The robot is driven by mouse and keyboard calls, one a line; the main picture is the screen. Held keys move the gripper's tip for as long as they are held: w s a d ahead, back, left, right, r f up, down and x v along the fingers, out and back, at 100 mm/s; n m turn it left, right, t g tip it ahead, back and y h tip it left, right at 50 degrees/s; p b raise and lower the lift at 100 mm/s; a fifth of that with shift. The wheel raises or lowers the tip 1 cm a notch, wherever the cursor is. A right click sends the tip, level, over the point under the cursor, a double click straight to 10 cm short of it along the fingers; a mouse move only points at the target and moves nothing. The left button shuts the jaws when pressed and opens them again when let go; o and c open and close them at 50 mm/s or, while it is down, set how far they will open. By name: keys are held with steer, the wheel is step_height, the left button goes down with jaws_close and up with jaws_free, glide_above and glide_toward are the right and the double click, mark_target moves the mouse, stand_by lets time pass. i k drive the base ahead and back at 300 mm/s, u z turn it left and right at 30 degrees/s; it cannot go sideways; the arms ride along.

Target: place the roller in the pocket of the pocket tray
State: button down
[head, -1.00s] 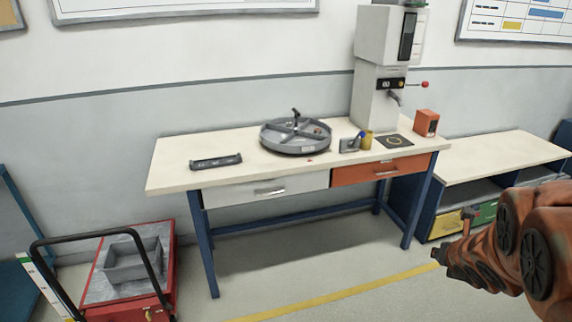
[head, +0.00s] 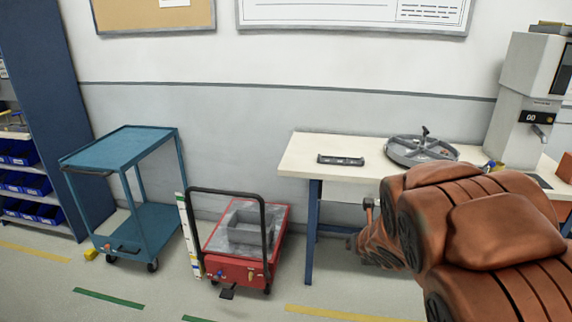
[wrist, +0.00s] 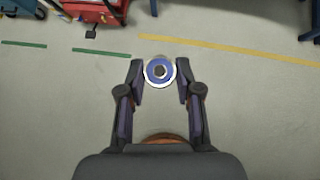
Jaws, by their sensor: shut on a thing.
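The roller (wrist: 160,72), a round piece with a bright metal rim, a blue face and a dark centre, sits between the fingertips of my gripper (wrist: 160,82) in the wrist view. My gripper is shut on it and holds it over the floor. A dark, narrow tray (head: 340,160), which looks like the pocket tray, lies on the left part of the cream workbench (head: 300,158) in the head view. It is too small there to make out its pocket. In the head view my arm hides the roller and most of my gripper.
A round grey divided tray (head: 405,157) stands on the bench, with a white machine (head: 525,95) to its right. A red platform cart (head: 238,270) with a grey bin stands left of the bench, then a teal trolley (head: 125,145). Open floor lies in front.

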mark_target(341, 161)
steer(key=u, duration=0.15)
steer(key=i, duration=2)
steer(key=u, duration=1.25)
